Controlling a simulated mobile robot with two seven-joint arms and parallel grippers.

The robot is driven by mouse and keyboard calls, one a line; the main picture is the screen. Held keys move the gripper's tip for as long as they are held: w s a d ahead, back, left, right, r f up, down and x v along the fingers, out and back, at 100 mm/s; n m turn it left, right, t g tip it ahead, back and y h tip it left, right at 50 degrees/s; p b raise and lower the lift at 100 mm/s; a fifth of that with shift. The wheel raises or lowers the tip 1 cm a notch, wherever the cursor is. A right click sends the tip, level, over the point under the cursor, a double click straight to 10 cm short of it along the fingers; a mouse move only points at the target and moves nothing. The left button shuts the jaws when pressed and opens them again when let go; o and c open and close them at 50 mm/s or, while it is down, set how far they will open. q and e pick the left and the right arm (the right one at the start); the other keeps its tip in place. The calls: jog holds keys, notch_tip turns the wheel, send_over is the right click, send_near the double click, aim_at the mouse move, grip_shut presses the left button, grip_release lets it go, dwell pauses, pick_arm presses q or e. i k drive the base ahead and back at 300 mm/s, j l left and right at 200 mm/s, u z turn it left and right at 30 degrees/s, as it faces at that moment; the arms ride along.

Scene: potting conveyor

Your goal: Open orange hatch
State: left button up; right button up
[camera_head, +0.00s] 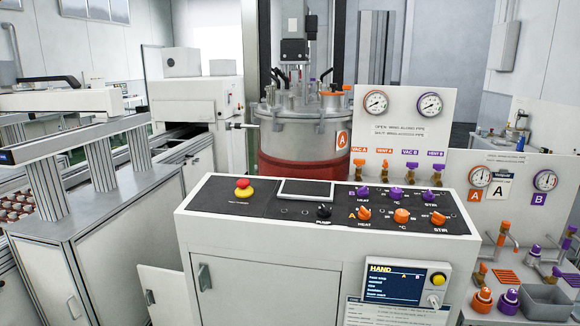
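A steel vessel (300,125) with a red lower band and an orange "A" tag stands behind the control console. On the right of its lid is a small orange part (332,94), which may be the orange hatch or its handle. It is too small to tell if it is open or shut. Several black-handled fittings stand on the lid around it. Neither of my grippers shows in the head view.
A white console (330,265) with knobs and a red stop button (242,183) stands in front of the vessel. A gauge panel (405,122) with orange and purple valves is right of it. A conveyor frame (90,190) fills the left.

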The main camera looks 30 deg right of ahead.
aim_at(332, 86)
jog(key=i+z, duration=0.25)
jog(key=z, duration=0.2)
jog(key=i+z, duration=0.4)
jog(key=i+j+z, duration=0.15)
jog(key=z, duration=0.3)
